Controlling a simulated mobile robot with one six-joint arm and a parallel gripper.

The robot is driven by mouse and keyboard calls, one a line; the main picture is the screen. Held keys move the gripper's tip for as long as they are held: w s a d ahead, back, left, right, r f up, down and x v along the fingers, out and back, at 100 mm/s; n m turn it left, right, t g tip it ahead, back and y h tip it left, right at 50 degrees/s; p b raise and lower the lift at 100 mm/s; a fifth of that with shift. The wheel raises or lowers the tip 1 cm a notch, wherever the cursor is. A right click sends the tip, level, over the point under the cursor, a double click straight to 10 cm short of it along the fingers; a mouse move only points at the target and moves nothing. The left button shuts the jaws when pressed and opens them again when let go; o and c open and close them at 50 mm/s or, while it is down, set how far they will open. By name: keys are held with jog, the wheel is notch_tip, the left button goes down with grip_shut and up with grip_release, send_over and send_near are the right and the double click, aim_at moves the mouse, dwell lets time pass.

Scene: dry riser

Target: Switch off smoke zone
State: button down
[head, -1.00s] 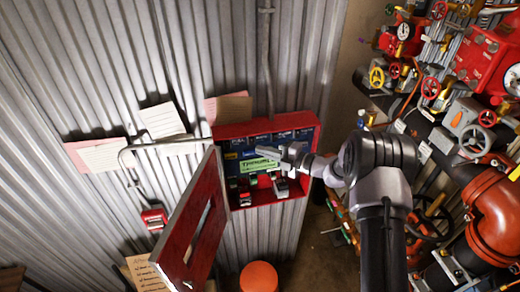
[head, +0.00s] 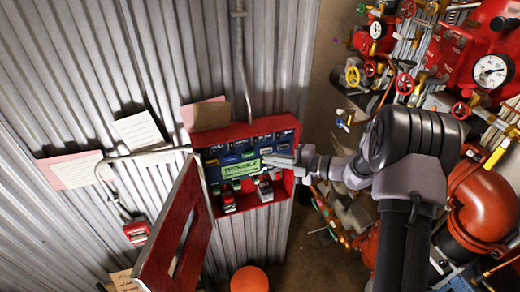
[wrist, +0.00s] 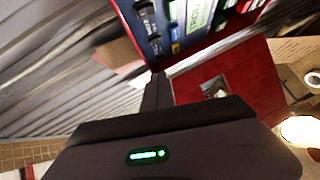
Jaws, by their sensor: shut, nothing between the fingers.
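The red wall box (head: 295,188) hangs on the corrugated wall with its red door (head: 173,228) swung open to the left. Inside are a row of dark blue modules (head: 240,147), a green lettered label (head: 240,169), and small switches below, among them a red-and-black one (head: 229,200) and a grey one (head: 264,188). I cannot tell which is the smoke zone switch; the small labels are unreadable. My gripper (head: 272,159) is shut and empty, in front of the box's right part, by the label's right end. In the wrist view its fingers (wrist: 157,90) are together below the blue modules.
Red and yellow valve wheels, gauges and pipes crowd the right side. Paper notes (head: 143,131) and a conduit (head: 145,153) are on the wall at left. A small red call box (head: 137,232) hangs below them. An orange round stool top (head: 249,279) stands below the box.

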jog(key=w+f, duration=0.1)
jog(key=w, duration=0.1)
jog(key=p, duration=0.2)
send_near(230, 149)
jog(key=s+a, duration=0.1)
jog(key=a, duration=0.2)
jog(key=w, duration=0.1)
jog(key=w+a+f, duration=0.1)
jog(key=w, duration=0.2)
jog(key=shift+a+f+p, duration=0.2)
jog(key=shift+a+p, duration=0.1)
jog(key=shift+p, duration=0.1)
jog(key=shift+s, duration=0.2)
jog(key=shift+r, duration=0.1)
